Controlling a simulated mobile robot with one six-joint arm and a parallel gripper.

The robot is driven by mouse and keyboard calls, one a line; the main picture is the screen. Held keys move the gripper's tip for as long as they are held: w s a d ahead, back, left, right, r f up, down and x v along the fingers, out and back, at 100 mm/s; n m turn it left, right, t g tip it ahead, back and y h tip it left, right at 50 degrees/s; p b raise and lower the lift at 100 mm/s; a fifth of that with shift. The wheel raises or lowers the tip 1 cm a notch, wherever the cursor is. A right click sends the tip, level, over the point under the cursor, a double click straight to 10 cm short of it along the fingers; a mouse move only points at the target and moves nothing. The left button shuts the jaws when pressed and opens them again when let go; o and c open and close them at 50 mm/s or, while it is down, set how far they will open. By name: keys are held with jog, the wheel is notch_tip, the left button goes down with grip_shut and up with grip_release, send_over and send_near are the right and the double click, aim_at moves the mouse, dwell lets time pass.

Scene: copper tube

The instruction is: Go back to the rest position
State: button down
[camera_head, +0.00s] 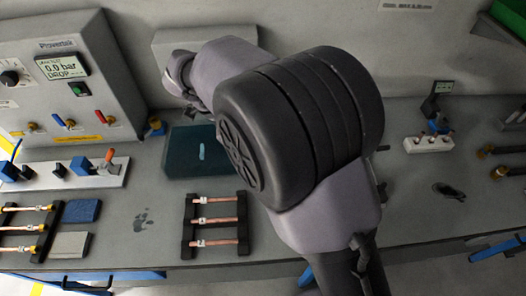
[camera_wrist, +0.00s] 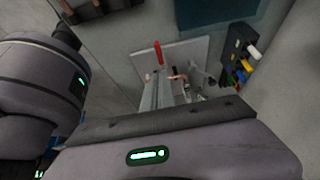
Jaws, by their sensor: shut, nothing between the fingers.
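My arm crosses the middle of the head view, and its large dark joint hides part of the bench. My gripper (camera_head: 192,112) is small there, beyond the arm, near the far edge of the teal mat; it is shut with nothing held. Copper tubes with fittings (camera_head: 215,221) lie across a black rack (camera_head: 188,240) in front of the mat. More tubes (camera_head: 22,229) lie on a second rack at the left edge. In the wrist view, my own links fill the left and bottom, and the fingertips cannot be made out clearly.
A pressure tester (camera_head: 68,80) reading 0.0 bar stands at the back left. The teal mat (camera_head: 180,165) carries a small pale piece. A white board with clamps (camera_head: 75,172) lies at left, beside blue and grey blocks.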

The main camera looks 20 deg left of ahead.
jog(key=shift+a+r, duration=0.25)
jog(key=shift+r, duration=0.1)
jog(key=s+d+r+n+y+b, duration=0.2)
jog(key=d+b, duration=0.2)
jog(key=d, duration=0.6)
jog(key=s+d+r+n+y+b, duration=0.2)
jog(key=s+d+n+y+b, duration=0.1)
jog(key=d, duration=0.7)
jog(key=s+d+f+n+t+y+b, duration=0.2)
jog(key=s+d+f+n+t+b, duration=0.1)
jog(key=s+d, duration=0.4)
jog(key=s+n+b, duration=0.1)
jog(key=s, duration=0.1)
jog(key=shift+s+f+t, duration=0.3)
jog(key=shift+s, duration=0.05)
